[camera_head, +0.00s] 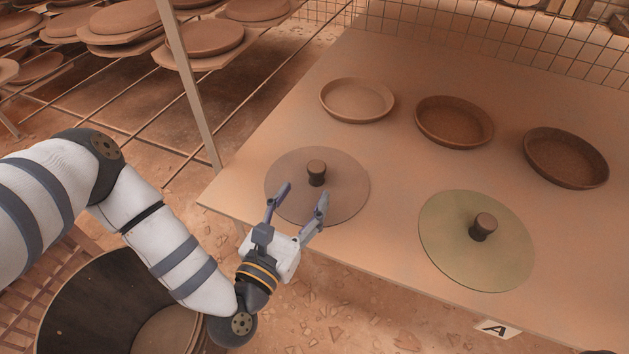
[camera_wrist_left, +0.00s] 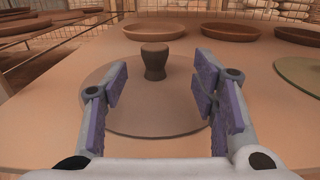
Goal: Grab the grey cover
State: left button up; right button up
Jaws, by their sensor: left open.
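The grey cover (camera_head: 340,196) is a flat round disc with a dark knob (camera_head: 316,173) in its middle. It lies near the left front edge of the table. My left gripper (camera_head: 305,193) is open and empty over the near part of the cover, its fingers pointing at the knob. In the left wrist view the knob (camera_wrist_left: 155,60) stands upright beyond and between the two fingertips, apart from both. The cover (camera_wrist_left: 150,118) spreads below the fingers, partly hidden by them. My right gripper is not clearly in view.
A green cover (camera_head: 450,250) with a knob lies to the right on the table (camera_head: 420,170). Three shallow round dishes (camera_head: 357,101) stand behind. Racks with stacked round pieces (camera_head: 205,40) are at the upper left. A round bin (camera_head: 85,310) stands below my left arm.

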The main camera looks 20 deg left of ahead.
aim_at(313, 172)
pick_arm(q)
jog(key=w, duration=0.2)
jog(key=w+b, duration=0.1)
jog(key=w, duration=0.3)
jog(key=shift+w+a+r+b, duration=0.2)
jog(key=shift+w+a+b, duration=0.05)
jog(key=shift+w+b, duration=0.05)
grip_shut()
